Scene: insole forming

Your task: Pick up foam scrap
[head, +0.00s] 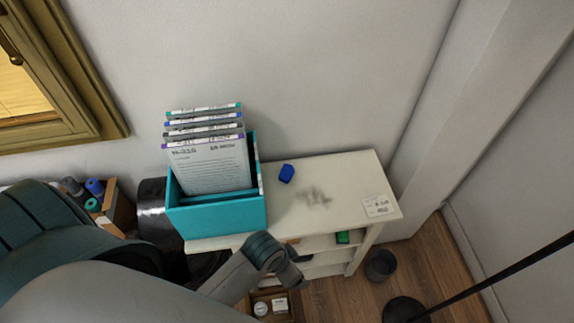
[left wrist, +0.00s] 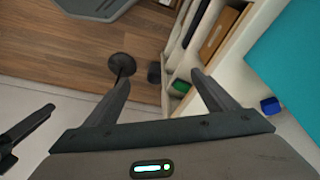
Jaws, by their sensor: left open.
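A small blue block (head: 287,173), which looks like the foam scrap, lies on top of the white shelf unit (head: 345,172), just right of the teal box. It also shows at the right in the left wrist view (left wrist: 270,105), outside the jaws and to their right. My left gripper (left wrist: 163,84) is open, with nothing between its fingers. In the head view my left arm reaches over the front edge of the shelf unit, and its fingertips cannot be made out.
The teal box (head: 217,218) holds several upright labelled folders (head: 208,165). A card (head: 378,206) lies at the right end of the shelf top, beside a dark smudge (head: 313,197). A dark bin (head: 380,265) and a round stand base (head: 405,311) are on the floor.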

